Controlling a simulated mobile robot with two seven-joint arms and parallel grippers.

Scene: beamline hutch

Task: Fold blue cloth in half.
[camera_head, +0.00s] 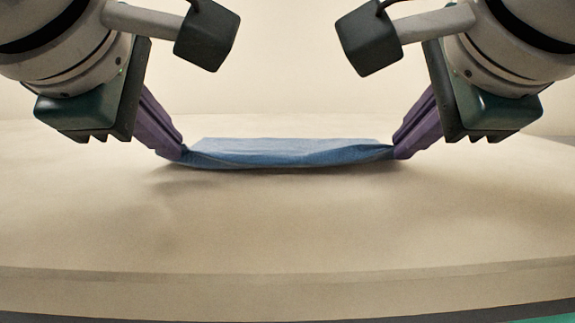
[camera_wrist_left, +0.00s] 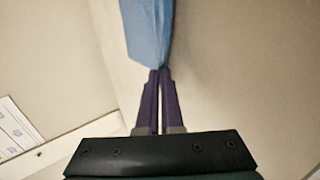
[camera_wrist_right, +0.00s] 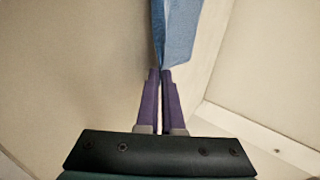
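The blue cloth (camera_head: 285,152) is in the middle of the head view. Its near edge hangs between my two grippers, sagging a little and raised off the table, with a shadow below. Its far part appears to lie on the table. My left gripper (camera_head: 183,153) is shut on the near left corner, and the cloth (camera_wrist_left: 148,30) runs away from its fingertips (camera_wrist_left: 160,70) in the left wrist view. My right gripper (camera_head: 396,153) is shut on the near right corner; the cloth (camera_wrist_right: 178,30) meets its fingertips (camera_wrist_right: 161,72) in the right wrist view.
The beige table (camera_head: 285,230) is bare in front of the cloth and to both sides. Its near edge runs along the bottom of the head view. A sheet with small blue marks (camera_wrist_left: 15,130) shows at the left of the left wrist view.

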